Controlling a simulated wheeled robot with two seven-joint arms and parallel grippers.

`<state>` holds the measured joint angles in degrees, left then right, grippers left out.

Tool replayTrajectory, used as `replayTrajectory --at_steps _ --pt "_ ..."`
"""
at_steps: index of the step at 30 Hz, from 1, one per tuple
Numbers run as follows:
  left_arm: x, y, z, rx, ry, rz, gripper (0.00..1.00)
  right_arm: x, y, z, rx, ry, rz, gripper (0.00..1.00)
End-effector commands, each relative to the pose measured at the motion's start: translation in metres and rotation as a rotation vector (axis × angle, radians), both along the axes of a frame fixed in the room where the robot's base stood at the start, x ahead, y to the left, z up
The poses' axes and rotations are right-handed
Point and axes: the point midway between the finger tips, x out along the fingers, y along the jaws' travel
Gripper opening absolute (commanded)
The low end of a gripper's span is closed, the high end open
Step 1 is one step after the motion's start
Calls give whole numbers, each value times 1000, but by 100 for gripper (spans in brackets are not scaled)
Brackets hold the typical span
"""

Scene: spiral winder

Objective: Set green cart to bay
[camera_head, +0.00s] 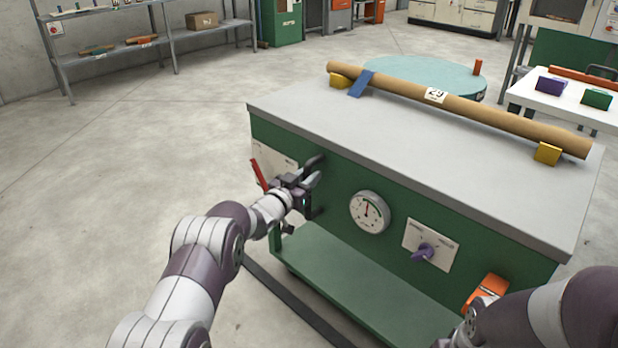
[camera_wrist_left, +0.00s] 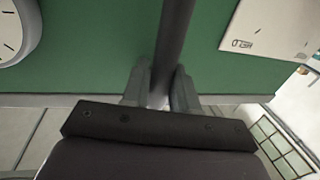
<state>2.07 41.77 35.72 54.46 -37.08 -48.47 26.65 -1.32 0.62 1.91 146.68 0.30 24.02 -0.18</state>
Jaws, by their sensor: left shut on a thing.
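The green cart (camera_head: 400,277) stands in front of me with a grey top, a lower shelf and a dial (camera_head: 369,212) on its near green side. My left gripper (camera_head: 312,178) is at the left part of that side. In the left wrist view, its two fingers (camera_wrist_left: 160,88) are shut on a dark bar (camera_wrist_left: 171,45) on the cart's green panel. My right arm comes in at the lower right; its gripper is outside the picture. No bay can be made out for certain.
A long brown roll (camera_head: 470,108) lies on the cart top between yellow blocks (camera_head: 547,153). A round teal table (camera_head: 425,72) stands behind the cart, and a white table (camera_head: 570,98) is at the right. A metal shelf (camera_head: 150,38) stands far left. The floor at left is clear.

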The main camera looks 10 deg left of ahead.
Motion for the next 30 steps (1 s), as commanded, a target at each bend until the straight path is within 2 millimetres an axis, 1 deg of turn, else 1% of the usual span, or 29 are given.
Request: replayTrajectory --at_steps 4,5,6,14,17,20,23,27,30 --pt "0 1 -1 1 3 2 0 0 0 0 0 0 0 0" --pt "0 1 -1 1 3 2 38 0 0 0 0 0 0 0" --pt "0 1 -1 1 3 2 46 0 0 0 0 0 0 0" --pt "0 0 0 1 2 1 46 0 0 0 0 0 0 0" --pt "-5 3 1 0 2 1 46 0 0 4 0 0 0 0" --pt "-19 9 4 0 3 2 46 0 0 11 0 0 0 0" --pt "-41 20 5 1 4 3 46 0 0 20 0 0 0 0" --pt "-75 36 5 0 4 4 46 0 0 32 0 0 0 0" --pt "-96 45 3 0 4 3 46 0 0 38 0 0 0 0"
